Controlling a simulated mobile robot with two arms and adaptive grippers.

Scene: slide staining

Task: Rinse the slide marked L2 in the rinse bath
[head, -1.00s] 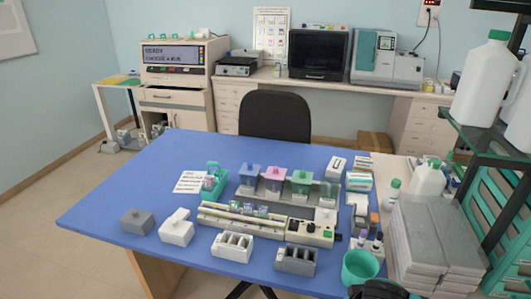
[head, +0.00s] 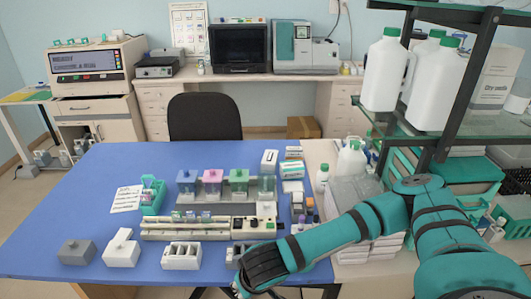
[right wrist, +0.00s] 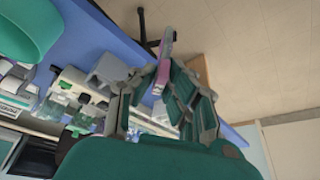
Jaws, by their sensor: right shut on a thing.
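My right gripper (right wrist: 163,85) is shut on a thin slide (right wrist: 166,50) with a pink-purple face and a pale end, seen in the right wrist view. Its mark cannot be read. In the head view the right gripper (head: 245,284) is low at the table's front edge, and the slide cannot be made out there. A row of staining jars stands mid-table: a blue jar (head: 186,184), a pink jar (head: 212,184), a green jar (head: 238,184) and a clear jar (head: 267,187). No label shows which is the rinse bath. My left gripper is not in view.
A long cream device (head: 195,230) lies in front of the jars. A white slotted rack (head: 181,255), a white block (head: 121,252) and a grey block (head: 76,252) stand near the front edge. A teal rack (head: 152,196) stands left. The blue table (head: 60,205) is clear at left.

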